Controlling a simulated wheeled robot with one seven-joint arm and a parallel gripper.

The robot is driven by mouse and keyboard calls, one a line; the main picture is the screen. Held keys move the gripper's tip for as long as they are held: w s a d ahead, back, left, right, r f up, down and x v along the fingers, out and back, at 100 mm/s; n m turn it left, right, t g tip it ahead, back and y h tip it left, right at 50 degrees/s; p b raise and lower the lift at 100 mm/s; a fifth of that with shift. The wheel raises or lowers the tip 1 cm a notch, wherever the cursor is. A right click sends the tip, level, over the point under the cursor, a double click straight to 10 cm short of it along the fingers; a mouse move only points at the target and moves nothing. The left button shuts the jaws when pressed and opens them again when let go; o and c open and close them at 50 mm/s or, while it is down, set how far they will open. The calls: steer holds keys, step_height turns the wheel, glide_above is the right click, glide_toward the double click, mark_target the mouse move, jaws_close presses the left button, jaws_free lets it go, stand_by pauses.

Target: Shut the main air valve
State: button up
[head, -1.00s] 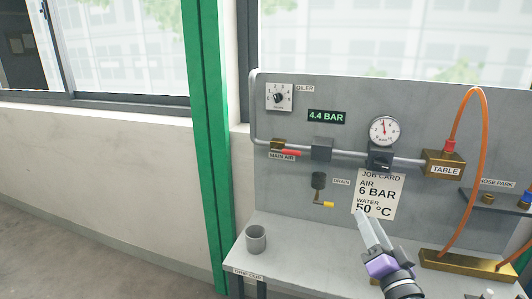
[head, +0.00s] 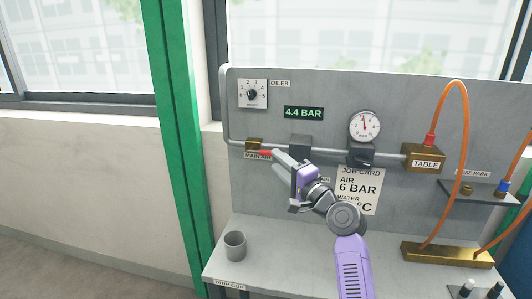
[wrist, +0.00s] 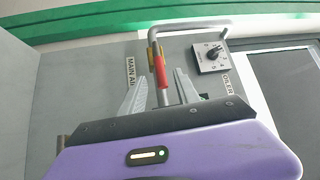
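The main air valve (head: 254,144) is a brass body on the grey pipe at the panel's left, with a red lever (head: 265,152) lying along the pipe toward the right. Its label "MAIN AIR" is partly covered by my gripper in the head view. My gripper (head: 280,157) is at the lever's right end, pointing left toward the valve. In the wrist view the red lever (wrist: 160,73) shows between the two spread grey fingers (wrist: 161,82), with a gap on both sides. The gripper is open and empty. I cannot tell how deep the lever sits between the fingers.
An oiler dial (head: 252,94) and a "4.4 BAR" display (head: 304,113) are above the pipe. A round gauge (head: 364,125) and brass TABLE block (head: 424,158) with an orange hose stand right. My arm hides the drain valve. A drip cup (head: 235,245) stands on the bench.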

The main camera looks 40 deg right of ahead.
mark_target(269, 154)
steer(key=w, duration=0.5)
steer(key=shift+w+d+r+p, duration=0.3)
steer(key=shift+w+d+r, duration=0.05)
steer(key=shift+r, duration=0.05)
steer(key=shift+c, duration=0.2)
jaws_close()
steer(key=shift+f, duration=0.1)
stand_by(0.8)
